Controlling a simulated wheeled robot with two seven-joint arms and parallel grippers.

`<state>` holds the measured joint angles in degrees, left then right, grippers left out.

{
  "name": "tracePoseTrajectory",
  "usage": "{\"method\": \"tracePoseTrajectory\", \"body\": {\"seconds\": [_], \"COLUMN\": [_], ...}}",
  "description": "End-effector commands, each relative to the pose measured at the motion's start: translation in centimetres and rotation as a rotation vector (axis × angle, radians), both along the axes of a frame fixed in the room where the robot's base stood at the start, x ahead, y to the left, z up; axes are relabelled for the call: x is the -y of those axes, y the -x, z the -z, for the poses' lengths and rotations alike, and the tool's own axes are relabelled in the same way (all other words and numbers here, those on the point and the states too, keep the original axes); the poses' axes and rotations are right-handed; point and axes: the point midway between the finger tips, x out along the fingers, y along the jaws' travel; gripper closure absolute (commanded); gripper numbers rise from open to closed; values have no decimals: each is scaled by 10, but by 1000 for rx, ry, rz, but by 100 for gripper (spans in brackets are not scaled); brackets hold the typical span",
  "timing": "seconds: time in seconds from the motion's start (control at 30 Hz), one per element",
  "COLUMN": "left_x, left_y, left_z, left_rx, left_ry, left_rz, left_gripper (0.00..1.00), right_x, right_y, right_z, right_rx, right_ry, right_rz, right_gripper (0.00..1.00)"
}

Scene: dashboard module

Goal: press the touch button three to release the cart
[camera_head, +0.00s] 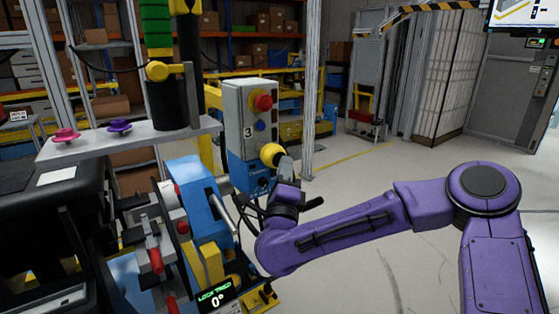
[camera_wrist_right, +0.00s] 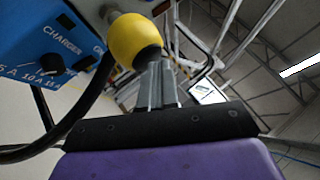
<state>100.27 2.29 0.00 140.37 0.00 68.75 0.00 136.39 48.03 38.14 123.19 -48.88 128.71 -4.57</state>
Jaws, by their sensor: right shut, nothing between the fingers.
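A grey control box (camera_head: 248,115) marked "3" stands upright near the middle of the head view. A yellow rounded touch button (camera_head: 270,153) sticks out from its lower right side. In the right wrist view the touch button (camera_wrist_right: 133,38) shows a dark face towards my fingers. My right gripper (camera_head: 284,166) is shut and empty, its fingertips (camera_wrist_right: 158,68) right at that dark face. I cannot tell whether they touch or press it. My left gripper is not in view. The cart cannot be clearly made out.
A blue charger unit (camera_wrist_right: 50,45) with a dial and dark cables is close to my right gripper. A shelf with pink and purple knobs (camera_head: 119,126) is at left. Open floor (camera_head: 370,190) lies at right.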

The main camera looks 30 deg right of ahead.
Motion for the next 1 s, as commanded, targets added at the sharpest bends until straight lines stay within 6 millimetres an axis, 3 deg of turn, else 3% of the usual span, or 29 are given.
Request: {"method": "tracePoseTrajectory", "body": {"seconds": [0.77, 1.0], "left_x": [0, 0], "left_y": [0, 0], "left_z": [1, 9], "left_rx": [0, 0], "left_ry": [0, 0], "left_rz": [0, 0], "left_gripper": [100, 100], "right_x": [-1, 0], "right_y": [-6, 2], "right_z": [0, 1], "right_rx": [0, 1], "right_ry": [0, 0], "right_rz": [0, 0], "right_gripper": [100, 100]}}
